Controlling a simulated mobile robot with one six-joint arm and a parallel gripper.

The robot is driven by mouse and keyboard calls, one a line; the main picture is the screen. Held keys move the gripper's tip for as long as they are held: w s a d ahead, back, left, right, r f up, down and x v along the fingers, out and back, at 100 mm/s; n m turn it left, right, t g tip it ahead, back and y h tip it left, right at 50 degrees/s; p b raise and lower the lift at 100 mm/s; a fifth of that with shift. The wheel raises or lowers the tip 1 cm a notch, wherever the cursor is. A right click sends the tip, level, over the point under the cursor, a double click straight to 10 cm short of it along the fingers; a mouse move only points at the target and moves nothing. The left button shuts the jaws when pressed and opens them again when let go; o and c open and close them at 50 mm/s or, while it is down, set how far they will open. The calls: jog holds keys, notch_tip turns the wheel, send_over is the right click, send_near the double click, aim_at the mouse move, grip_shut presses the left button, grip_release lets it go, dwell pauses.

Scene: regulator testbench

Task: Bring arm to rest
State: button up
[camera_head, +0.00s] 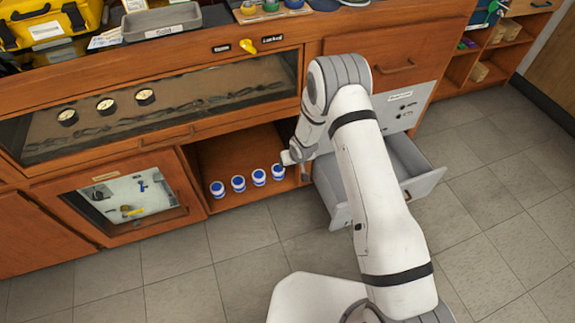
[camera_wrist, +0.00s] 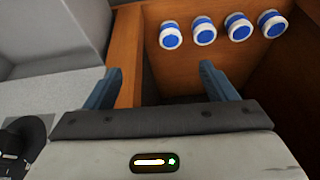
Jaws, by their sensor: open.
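My white arm (camera_head: 375,185) reaches from the bottom of the head view up toward the wooden bench and bends down at the cabinet front. My gripper (camera_wrist: 157,82) shows in the wrist view with its two blue-grey fingers spread apart and nothing between them. It is at the right side of an open cupboard compartment (camera_head: 235,155), close to the wooden divider (camera_wrist: 127,55). Several blue-and-white jars (camera_head: 238,183) stand in a row in that compartment. They also show beyond the fingers in the wrist view (camera_wrist: 204,31). In the head view my wrist mostly hides the gripper.
An open grey drawer (camera_head: 425,183) juts out right of the compartment, behind my arm. A glass-fronted case with gauges (camera_head: 105,105) is above left. A grey tray (camera_head: 160,22) and a yellow case (camera_head: 45,25) are on the bench top. The tiled floor (camera_head: 170,270) is clear at left.

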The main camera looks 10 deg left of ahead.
jog(key=shift+d+r+p, duration=0.2)
jog(key=shift+d+r, duration=0.2)
jog(key=shift+r, duration=0.25)
jog(key=shift+d+r+p, duration=0.2)
jog(key=shift+d+r, duration=0.15)
jog(key=shift+r, duration=0.25)
jog(key=shift+r, duration=0.1)
jog(key=s+d+r+m+h+p, duration=0.1)
jog(key=d+r+p, duration=0.3)
jog(key=r, duration=0.8)
jog(key=s+d+r+m+p, duration=0.15)
jog(key=d+r, duration=0.35)
jog(key=r, duration=0.6)
jog(key=s+d+r+h+p, duration=0.1)
jog(key=d+r+p, duration=0.35)
jog(key=r, duration=0.75)
jog(key=s+d+r+m+p, duration=0.1)
jog(key=s+d+r+p, duration=0.1)
jog(key=s+d+r, duration=0.45)
jog(key=s+d+r+m+p, duration=0.1)
jog(key=s+r+p, duration=0.25)
jog(key=r, duration=0.55)
jog(key=s+d+r+p, duration=0.2)
jog(key=s+r, duration=0.3)
jog(key=s, duration=0.3)
jog(key=s+d+r+m+g+p, duration=0.1)
jog(key=s+d+r+p, duration=0.1)
jog(key=s+r, duration=0.4)
jog(key=s+p, duration=0.1)
jog(key=s, duration=0.2)
